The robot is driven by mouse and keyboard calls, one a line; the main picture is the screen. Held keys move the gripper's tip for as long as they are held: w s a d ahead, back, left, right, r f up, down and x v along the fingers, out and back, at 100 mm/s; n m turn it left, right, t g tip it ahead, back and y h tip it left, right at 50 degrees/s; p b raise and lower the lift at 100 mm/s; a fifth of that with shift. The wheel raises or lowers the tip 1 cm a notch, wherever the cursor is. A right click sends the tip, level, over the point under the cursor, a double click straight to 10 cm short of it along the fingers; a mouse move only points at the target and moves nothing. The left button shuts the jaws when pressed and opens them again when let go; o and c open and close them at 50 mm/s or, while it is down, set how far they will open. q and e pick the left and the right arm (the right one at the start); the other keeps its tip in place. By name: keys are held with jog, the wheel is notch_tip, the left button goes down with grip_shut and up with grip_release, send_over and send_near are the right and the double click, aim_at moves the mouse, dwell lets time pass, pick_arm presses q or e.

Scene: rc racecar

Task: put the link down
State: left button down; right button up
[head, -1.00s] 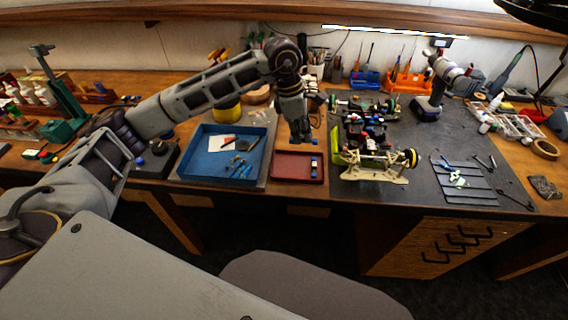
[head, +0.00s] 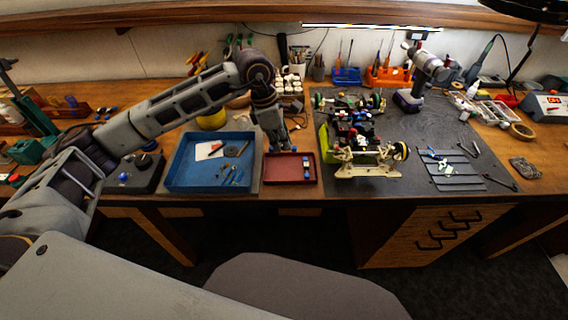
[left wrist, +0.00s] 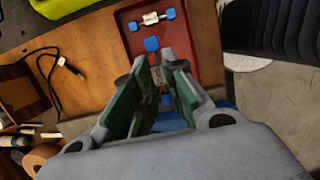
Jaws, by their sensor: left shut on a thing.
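My left gripper (head: 277,150) is low over the back left part of the small red tray (head: 291,180). In the left wrist view its fingers (left wrist: 162,78) are shut on a link (left wrist: 152,44), with a blue end sticking out beyond the fingertips. The rest of that link is mostly hidden between the fingers. Another link (left wrist: 150,19), silver with two blue ends, lies in the red tray (left wrist: 205,40); it also shows at the tray's right side in the head view (head: 306,168). I cannot tell whether the held link touches the tray floor. My right gripper is not in view.
A blue tray (head: 180,165) with small parts stands just left of the red tray. The car chassis (head: 365,160) stands close on the right, on a dark mat (head: 440,125). A power drill (head: 415,85) stands behind it. The table's front edge runs just before the trays.

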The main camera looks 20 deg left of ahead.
pick_arm(q)
jog(key=x, duration=0.3)
jog(key=shift+s+a+f, duration=0.1)
jog(key=shift+a+f, duration=0.25)
jog(key=shift+f, duration=0.65)
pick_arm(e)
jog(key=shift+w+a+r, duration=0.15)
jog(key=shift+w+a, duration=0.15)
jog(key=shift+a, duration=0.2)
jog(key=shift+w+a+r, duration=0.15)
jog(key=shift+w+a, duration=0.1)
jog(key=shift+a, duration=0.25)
pick_arm(q)
jog(key=shift+f+p, duration=0.15)
jog(key=shift+p, duration=0.15)
jog(key=shift+a+x, duration=0.25)
jog(key=shift+x, duration=0.9)
jog(key=shift+s+f, duration=0.1)
jog(key=shift+f, duration=0.45)
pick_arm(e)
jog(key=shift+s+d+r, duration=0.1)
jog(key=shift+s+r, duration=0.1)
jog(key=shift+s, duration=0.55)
